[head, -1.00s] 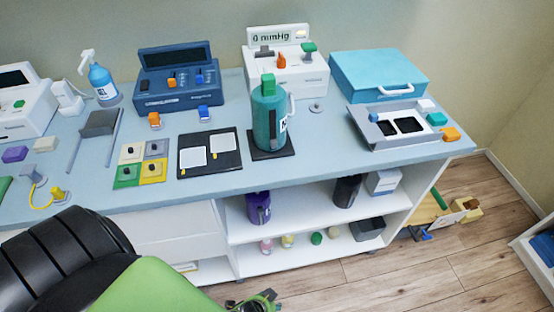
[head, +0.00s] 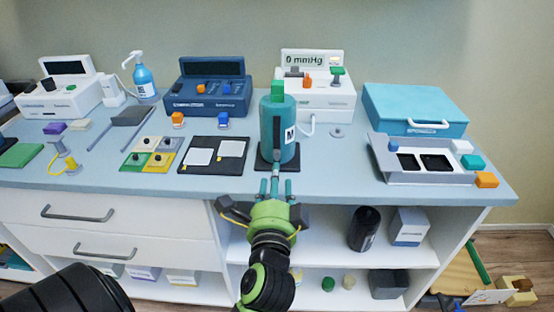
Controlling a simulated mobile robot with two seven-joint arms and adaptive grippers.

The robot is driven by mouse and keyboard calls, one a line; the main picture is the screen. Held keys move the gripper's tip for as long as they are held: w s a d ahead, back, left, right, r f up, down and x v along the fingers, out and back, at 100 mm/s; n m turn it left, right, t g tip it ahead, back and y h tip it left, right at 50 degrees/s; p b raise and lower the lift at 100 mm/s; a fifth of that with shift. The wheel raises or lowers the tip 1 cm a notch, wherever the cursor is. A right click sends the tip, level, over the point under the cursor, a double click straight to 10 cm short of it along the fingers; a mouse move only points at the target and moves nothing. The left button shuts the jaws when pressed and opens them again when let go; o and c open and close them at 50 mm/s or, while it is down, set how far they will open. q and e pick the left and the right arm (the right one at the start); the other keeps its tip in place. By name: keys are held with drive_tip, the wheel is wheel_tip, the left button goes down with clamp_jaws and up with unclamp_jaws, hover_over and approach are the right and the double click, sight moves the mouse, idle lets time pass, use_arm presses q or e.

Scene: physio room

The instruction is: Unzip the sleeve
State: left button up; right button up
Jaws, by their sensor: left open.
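The teal sleeve (head: 279,132) stands upright as a cylinder on a dark square base (head: 264,166) near the counter's front edge. My right gripper is not in view.
A white mmHg unit (head: 340,97) stands behind the sleeve, with a white hose beside it. A black board with white pads (head: 184,168) lies to the left, and a grey tray (head: 431,177) to the right. Shelves below hold bottles and boxes.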

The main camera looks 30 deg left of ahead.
sight(277, 156)
use_arm(q)
drive_tip(key=shift+w+a+r+p, duration=0.2)
drive_tip(key=shift+w+a, duration=0.3)
drive_tip(key=shift+w, duration=0.15)
drive_tip(key=shift+w+a+r+p, duration=0.2)
drive_tip(key=shift+w+a, duration=0.25)
drive_tip(key=shift+w, duration=0.15)
drive_tip(key=x, duration=0.3)
drive_tip(key=shift+w+a+f, duration=0.2)
drive_tip(key=shift+w+f, duration=0.05)
drive_tip(key=shift+w, duration=0.1)
drive_tip(key=c, duration=0.3)
clamp_jaws()
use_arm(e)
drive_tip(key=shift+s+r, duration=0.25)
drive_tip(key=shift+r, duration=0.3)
